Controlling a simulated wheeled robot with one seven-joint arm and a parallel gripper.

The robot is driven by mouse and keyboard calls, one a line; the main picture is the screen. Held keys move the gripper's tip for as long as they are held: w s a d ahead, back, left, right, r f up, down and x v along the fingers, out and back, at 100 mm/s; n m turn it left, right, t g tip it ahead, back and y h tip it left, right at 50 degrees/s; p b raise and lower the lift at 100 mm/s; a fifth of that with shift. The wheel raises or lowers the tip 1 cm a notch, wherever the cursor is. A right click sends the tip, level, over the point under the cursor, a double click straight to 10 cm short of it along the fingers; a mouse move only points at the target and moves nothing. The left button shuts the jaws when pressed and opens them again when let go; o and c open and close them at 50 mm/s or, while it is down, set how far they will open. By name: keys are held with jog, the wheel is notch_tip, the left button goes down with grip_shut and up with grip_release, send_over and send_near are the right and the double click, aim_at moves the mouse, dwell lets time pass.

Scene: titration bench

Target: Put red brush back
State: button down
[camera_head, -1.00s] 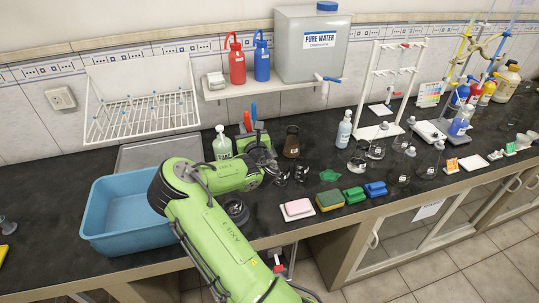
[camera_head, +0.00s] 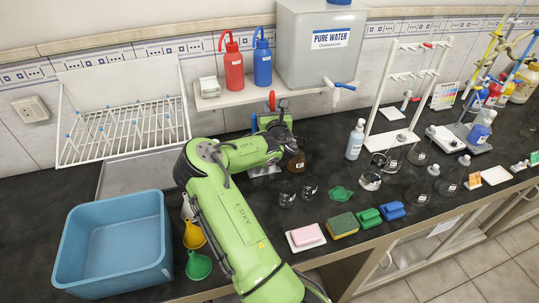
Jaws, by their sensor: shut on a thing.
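The red brush shows as a short red handle (camera_head: 272,100) standing up beside the end of my arm, at the back of the bench. My gripper (camera_head: 282,106) is dark and small here, closed at that red handle. The brush's lower part is hidden behind my arm. A blue handle (camera_head: 254,122) stands just to the left and lower. A green block-like part (camera_head: 275,120) lies around the handles; I cannot tell whether the red brush is inside a holder or above it.
A blue basin (camera_head: 112,250) stands at left, with yellow (camera_head: 193,235) and green funnels (camera_head: 198,265) beside it. Beakers (camera_head: 287,194) and a brown flask (camera_head: 296,161) stand close right of my arm. A shelf (camera_head: 250,97) with wash bottles hangs behind. Sponges (camera_head: 343,225) lie along the front edge.

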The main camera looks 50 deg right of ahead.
notch_tip(320, 180, down, 10)
jog(key=b, duration=0.5)
jog(key=shift+s+a+r+b, duration=0.15)
jog(key=shift+b, duration=0.2)
jog(key=c, duration=1.4)
grip_release()
jog(key=o, duration=0.4)
